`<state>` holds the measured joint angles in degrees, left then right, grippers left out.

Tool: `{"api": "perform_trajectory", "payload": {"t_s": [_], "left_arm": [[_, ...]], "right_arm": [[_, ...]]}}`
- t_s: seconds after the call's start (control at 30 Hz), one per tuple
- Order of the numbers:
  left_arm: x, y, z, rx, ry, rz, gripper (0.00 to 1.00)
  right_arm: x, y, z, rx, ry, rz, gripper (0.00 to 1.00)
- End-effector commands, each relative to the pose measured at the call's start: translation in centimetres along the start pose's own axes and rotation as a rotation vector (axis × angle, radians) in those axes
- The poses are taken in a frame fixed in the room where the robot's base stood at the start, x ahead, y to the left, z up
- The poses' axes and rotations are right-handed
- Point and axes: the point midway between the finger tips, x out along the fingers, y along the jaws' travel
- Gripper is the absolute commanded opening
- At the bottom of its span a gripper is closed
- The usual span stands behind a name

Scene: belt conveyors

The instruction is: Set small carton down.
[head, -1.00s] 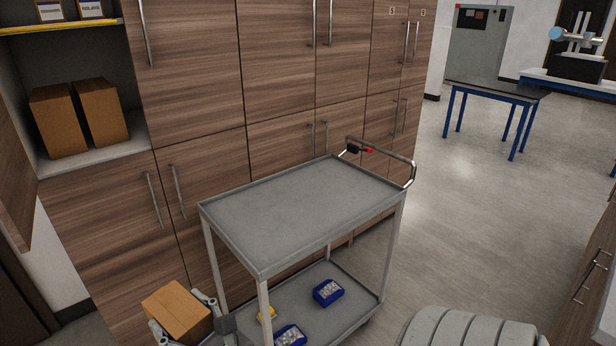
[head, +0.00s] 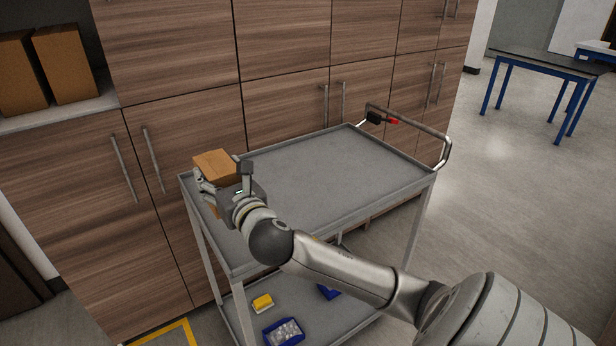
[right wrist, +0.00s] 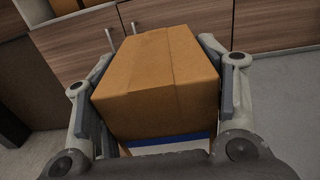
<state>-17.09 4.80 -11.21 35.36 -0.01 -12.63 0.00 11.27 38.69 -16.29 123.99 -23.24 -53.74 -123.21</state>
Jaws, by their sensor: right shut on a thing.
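The small carton (head: 215,163) is a plain brown box. It is at the left end of the cart's top shelf in the head view, at or just above the shelf's far left corner; I cannot tell whether it touches. My right gripper (head: 222,178) is shut on the carton. In the right wrist view the carton (right wrist: 157,85) sits between the two fingers, with a pad against each side. The cart's grey top shelf (head: 310,185) is otherwise bare. My left gripper is not in view.
The cart's lower shelf (head: 310,320) holds blue bins (head: 284,332) and a small yellow item (head: 262,302). Wooden cabinets (head: 190,60) stand right behind the cart. Two brown boxes (head: 66,65) sit in an open cabinet at left.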

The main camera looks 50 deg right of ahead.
Motion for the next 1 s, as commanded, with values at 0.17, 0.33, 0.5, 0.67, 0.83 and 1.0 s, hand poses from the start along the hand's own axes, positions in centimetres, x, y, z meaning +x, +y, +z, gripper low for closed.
{"api": "perform_trajectory", "payload": {"t_s": [0.17,0.33,0.5,0.67,0.83,1.0], "left_arm": [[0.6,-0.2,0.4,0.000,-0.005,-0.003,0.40],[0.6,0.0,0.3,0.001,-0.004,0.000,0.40],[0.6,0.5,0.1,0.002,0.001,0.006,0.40],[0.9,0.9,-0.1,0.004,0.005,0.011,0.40],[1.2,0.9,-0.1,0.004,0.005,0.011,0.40],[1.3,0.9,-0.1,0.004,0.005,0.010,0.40]], "right_arm": [[1.5,-1.4,0.0,0.002,-0.001,-0.022,0.31],[4.1,-3.4,-1.4,0.005,0.002,-0.023,0.31],[6.9,-5.4,-2.9,0.005,0.000,-0.023,0.31],[9.0,-6.9,-5.3,0.007,0.003,-0.022,0.31],[10.7,-8.1,-7.8,0.007,0.001,-0.020,0.31],[11.5,-8.7,-8.8,0.005,-0.002,-0.019,0.31]]}}
